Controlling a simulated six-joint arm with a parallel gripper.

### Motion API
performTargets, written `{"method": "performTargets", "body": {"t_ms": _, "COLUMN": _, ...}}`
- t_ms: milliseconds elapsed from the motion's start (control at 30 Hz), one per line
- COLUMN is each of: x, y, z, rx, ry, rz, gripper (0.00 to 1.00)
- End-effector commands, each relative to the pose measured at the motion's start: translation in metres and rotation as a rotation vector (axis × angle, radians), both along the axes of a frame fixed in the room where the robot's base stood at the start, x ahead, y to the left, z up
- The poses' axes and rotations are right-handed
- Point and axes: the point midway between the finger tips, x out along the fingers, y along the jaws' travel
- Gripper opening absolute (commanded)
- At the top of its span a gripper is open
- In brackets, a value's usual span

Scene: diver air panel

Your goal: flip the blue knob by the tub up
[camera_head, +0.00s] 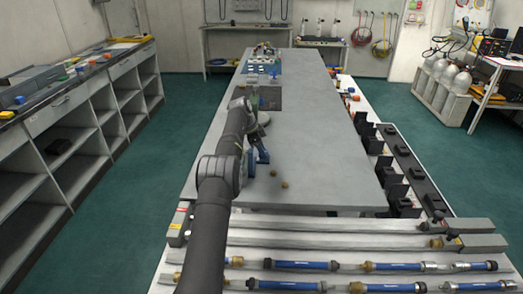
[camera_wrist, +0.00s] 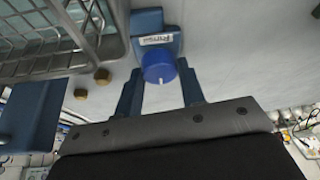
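In the wrist view, a blue round knob (camera_wrist: 158,68) with a small white mark sits on a blue body with a white label (camera_wrist: 157,40) that seems to read "Rinse". My gripper (camera_wrist: 160,70) is open, with its two blue fingers on either side of the knob. The fingertips look apart from the knob, though depth is hard to judge. A grey wire-sided tub or basket (camera_wrist: 60,50) is at the upper left, near the knob. In the head view, my gripper (camera_head: 262,155) is low over the grey tabletop, and my arm hides the knob.
Two brass nuts (camera_head: 285,184) lie on the grey table (camera_head: 320,165); both also show in the wrist view (camera_wrist: 102,76). A blue block-like part (camera_wrist: 28,110) is at the wrist view's left. Black brackets (camera_head: 400,180) line the table's right side. The table's right half is clear.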

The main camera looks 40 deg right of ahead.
Motion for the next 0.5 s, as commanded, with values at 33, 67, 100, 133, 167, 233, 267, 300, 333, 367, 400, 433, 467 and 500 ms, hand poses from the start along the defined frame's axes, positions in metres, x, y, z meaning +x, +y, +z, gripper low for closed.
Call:
{"method": "performTargets", "body": {"t_ms": 33, "x": 0.0, "y": 0.0, "z": 0.0, "rx": -0.001, "ry": -0.001, "rz": -0.001, "gripper": 0.45}}
{"method": "performTargets", "body": {"t_ms": 67, "x": 0.0, "y": 0.0, "z": 0.001, "rx": -0.001, "ry": -0.001, "rz": -0.001, "gripper": 0.51}}
{"method": "performTargets", "body": {"t_ms": 100, "x": 0.0, "y": 0.0, "z": 0.0, "rx": -0.001, "ry": -0.001, "rz": -0.001, "gripper": 0.57}}
{"method": "performTargets", "body": {"t_ms": 133, "x": 0.0, "y": 0.0, "z": 0.0, "rx": -0.001, "ry": -0.001, "rz": 0.0, "gripper": 0.57}}
{"method": "performTargets", "body": {"t_ms": 167, "x": 0.0, "y": 0.0, "z": 0.0, "rx": -0.001, "ry": -0.001, "rz": 0.0, "gripper": 0.57}}
{"method": "performTargets", "body": {"t_ms": 233, "x": 0.0, "y": 0.0, "z": 0.0, "rx": 0.0, "ry": 0.0, "rz": 0.0, "gripper": 0.57}}
{"method": "performTargets", "body": {"t_ms": 267, "x": 0.0, "y": 0.0, "z": 0.0, "rx": 0.0, "ry": 0.0, "rz": 0.0, "gripper": 0.57}}
{"method": "performTargets", "body": {"t_ms": 300, "x": 0.0, "y": 0.0, "z": 0.0, "rx": 0.0, "ry": 0.0, "rz": 0.0, "gripper": 0.57}}
{"method": "performTargets", "body": {"t_ms": 333, "x": 0.0, "y": 0.0, "z": 0.0, "rx": 0.0, "ry": 0.0, "rz": 0.0, "gripper": 0.57}}
{"method": "performTargets", "body": {"t_ms": 367, "x": 0.0, "y": 0.0, "z": 0.001, "rx": 0.0, "ry": 0.0, "rz": 0.0, "gripper": 0.57}}
{"method": "performTargets", "body": {"t_ms": 400, "x": 0.0, "y": 0.0, "z": 0.002, "rx": -0.001, "ry": -0.001, "rz": 0.0, "gripper": 0.57}}
{"method": "performTargets", "body": {"t_ms": 433, "x": 0.001, "y": 0.001, "z": 0.004, "rx": -0.001, "ry": -0.001, "rz": 0.0, "gripper": 0.57}}
{"method": "performTargets", "body": {"t_ms": 467, "x": 0.002, "y": 0.002, "z": 0.006, "rx": -0.001, "ry": -0.002, "rz": 0.001, "gripper": 0.57}}
{"method": "performTargets", "body": {"t_ms": 500, "x": 0.003, "y": 0.003, "z": 0.011, "rx": -0.001, "ry": -0.002, "rz": 0.001, "gripper": 0.57}}
